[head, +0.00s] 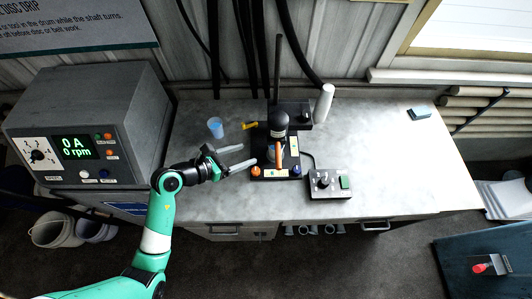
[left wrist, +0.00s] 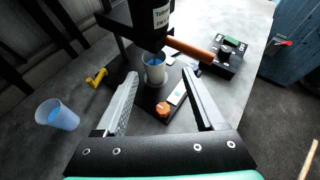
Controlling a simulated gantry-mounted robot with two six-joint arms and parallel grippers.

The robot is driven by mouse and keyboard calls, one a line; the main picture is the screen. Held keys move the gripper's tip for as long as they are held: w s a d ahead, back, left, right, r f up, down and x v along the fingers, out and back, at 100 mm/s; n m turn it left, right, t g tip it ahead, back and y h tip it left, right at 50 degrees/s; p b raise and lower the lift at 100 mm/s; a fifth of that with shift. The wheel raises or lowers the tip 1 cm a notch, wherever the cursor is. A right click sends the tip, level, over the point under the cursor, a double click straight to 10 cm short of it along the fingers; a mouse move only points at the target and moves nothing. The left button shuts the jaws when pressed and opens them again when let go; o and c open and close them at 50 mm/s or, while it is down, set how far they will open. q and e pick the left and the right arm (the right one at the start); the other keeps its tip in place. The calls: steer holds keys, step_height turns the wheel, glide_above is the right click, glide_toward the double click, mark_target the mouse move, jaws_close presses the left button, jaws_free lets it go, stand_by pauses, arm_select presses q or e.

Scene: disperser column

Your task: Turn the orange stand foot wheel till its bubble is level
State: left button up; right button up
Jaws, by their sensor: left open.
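The disperser stand (head: 277,142) is a dark column and base on the grey bench. An orange foot wheel (head: 255,171) sits at the base's front left corner; it also shows in the left wrist view (left wrist: 163,109). A pale plate with a small teal spot (left wrist: 178,95), possibly the level, lies beside the wheel; the bubble is too small to read. My left gripper (head: 250,154) is open and empty, just left of the stand. In the left wrist view its fingers (left wrist: 160,74) spread to both sides of the wheel, apparently without touching it. My right gripper is out of view.
A cup (left wrist: 154,70) sits under the stand's head. A control box (head: 330,184) is right of the base. The bench's right side is mostly clear.

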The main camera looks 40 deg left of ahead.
mark_target(254, 171)
arm_select(q)
steer(key=s+a+f+g, duration=0.1)
steer(key=s+f+g, duration=0.35)
steer(key=f, duration=0.35)
steer(key=shift+m+t+y, duration=0.3)
steer(key=shift+t+y, duration=0.1)
steer(key=shift+t, duration=0.05)
steer(key=b+x, duration=0.4)
steer(key=x, duration=0.6)
steer(key=shift+w+d+f, duration=0.15)
steer(key=shift+f, duration=0.1)
jaws_close()
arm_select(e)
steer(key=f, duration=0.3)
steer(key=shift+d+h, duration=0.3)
